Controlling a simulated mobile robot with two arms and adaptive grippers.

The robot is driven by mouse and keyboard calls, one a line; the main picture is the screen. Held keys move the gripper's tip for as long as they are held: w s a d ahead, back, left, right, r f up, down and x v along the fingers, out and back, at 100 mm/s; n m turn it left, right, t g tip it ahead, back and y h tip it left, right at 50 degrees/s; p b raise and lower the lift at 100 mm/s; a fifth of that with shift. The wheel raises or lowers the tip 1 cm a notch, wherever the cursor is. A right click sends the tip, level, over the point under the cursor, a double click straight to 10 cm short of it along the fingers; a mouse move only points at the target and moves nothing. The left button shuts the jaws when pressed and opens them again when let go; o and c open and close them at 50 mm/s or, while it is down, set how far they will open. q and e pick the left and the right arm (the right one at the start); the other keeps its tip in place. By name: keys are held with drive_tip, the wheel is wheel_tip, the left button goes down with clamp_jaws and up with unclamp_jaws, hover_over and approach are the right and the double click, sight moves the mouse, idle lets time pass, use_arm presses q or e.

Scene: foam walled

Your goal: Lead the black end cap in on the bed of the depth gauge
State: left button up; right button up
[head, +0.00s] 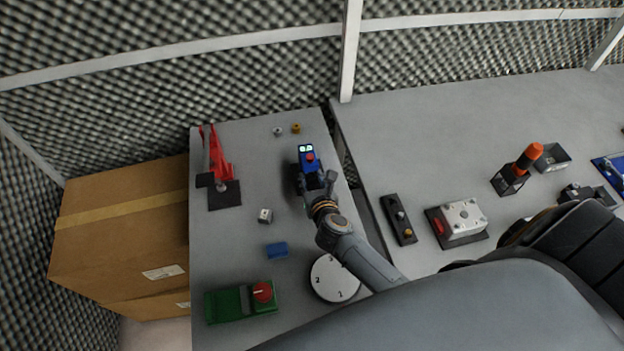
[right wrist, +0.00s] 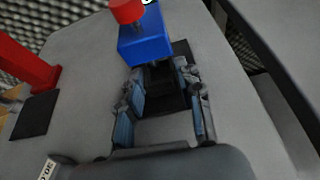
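The depth gauge (head: 308,157) stands near the back of the left table, with a blue head, a red knob and a lit display. In the right wrist view its blue head (right wrist: 146,38) is at the top, over a black bed (right wrist: 182,48). My right gripper (head: 316,178) is at the front of the gauge. In the right wrist view its fingers (right wrist: 161,82) stand well apart, with black material between them. I cannot tell the black end cap from the bed there, nor whether the fingers press on it. My left gripper is not in view.
A red tool (head: 217,160) on a dark plate stands to the left. A small pale block (head: 265,215), a blue block (head: 277,250), a white dial (head: 334,279) and a green box (head: 228,305) lie nearer. Two small parts (head: 287,129) lie behind.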

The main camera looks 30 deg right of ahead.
drive_tip(key=o, duration=0.4)
drive_tip(key=shift+c, duration=0.2)
drive_tip(key=shift+s, duration=0.1)
drive_tip(key=v, duration=1.2)
drive_tip(key=shift+a, duration=0.1)
